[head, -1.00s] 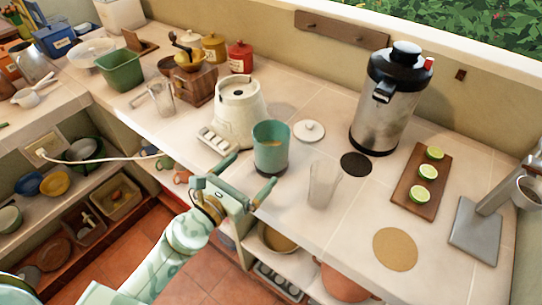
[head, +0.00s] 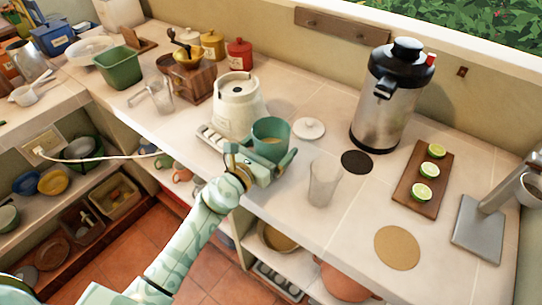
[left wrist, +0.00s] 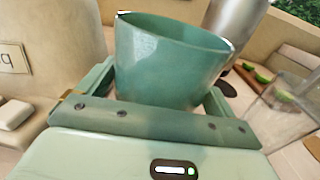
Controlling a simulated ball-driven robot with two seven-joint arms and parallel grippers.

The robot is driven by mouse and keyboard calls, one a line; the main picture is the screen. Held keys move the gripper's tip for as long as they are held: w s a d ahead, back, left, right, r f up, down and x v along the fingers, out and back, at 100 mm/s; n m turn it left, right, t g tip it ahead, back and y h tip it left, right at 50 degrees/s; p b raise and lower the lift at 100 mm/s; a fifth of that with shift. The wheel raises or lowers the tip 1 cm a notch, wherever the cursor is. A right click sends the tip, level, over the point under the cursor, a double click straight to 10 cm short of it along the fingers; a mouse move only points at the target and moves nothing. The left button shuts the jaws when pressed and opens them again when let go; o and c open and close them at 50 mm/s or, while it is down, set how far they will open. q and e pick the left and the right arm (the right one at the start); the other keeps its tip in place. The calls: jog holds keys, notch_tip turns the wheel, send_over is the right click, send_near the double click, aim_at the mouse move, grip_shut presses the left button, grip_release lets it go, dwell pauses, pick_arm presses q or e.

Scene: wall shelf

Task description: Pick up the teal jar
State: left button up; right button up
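In the left wrist view the jar (left wrist: 172,62) fills the space between the fingers (left wrist: 160,95); the fingers look wide apart and I see no clear grip. The jar's base is hidden behind the gripper. My right gripper is out of view.
A clear glass (head: 323,184) stands close on the right of the jar. The cream appliance (head: 238,106) is close on its left, a white lid (head: 309,128) behind it. A steel urn (head: 390,100) and a lime board (head: 422,180) stand further right.

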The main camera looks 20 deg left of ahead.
pick_arm(q)
jog(key=c, duration=1.1)
jog(key=shift+o, duration=0.2)
jog(key=shift+r, duration=0.2)
jog(key=shift+r+p, duration=0.95)
jog(key=s+a+r+p, duration=0.4)
jog(key=s+r+p, duration=0.4)
jog(key=s, duration=0.5)
jog(key=shift+a+r, duration=0.2)
jog(key=shift+r, duration=1.15)
jog(key=shift+s, duration=0.1)
